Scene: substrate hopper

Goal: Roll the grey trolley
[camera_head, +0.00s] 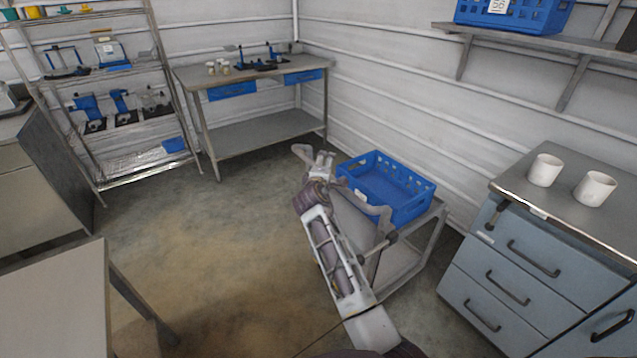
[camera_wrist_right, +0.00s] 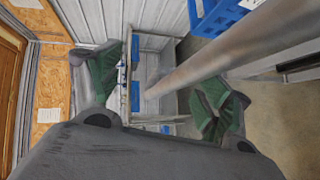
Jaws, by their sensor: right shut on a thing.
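The grey trolley (camera_head: 403,262) stands right of centre in the head view, close to the white wall. A blue crate (camera_head: 412,208) sits on its top. My right arm reaches up from the bottom of the head view, and my right gripper (camera_head: 321,163) is at the trolley's push handle (camera_head: 380,212). In the right wrist view the handle is a thick grey bar (camera_wrist_right: 215,62) running diagonally between the green-padded fingers of the gripper (camera_wrist_right: 160,88). The gripper is shut on it. My arm hides part of the trolley's near side. My left gripper is not in view.
A blue-grey drawer cabinet (camera_head: 530,275) with two white cups stands to the trolley's right. A workbench (camera_head: 262,140) stands at the back, a wire rack (camera_head: 140,165) at back left. A table (camera_head: 55,300) is at front left. The floor (camera_head: 205,240) between is clear.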

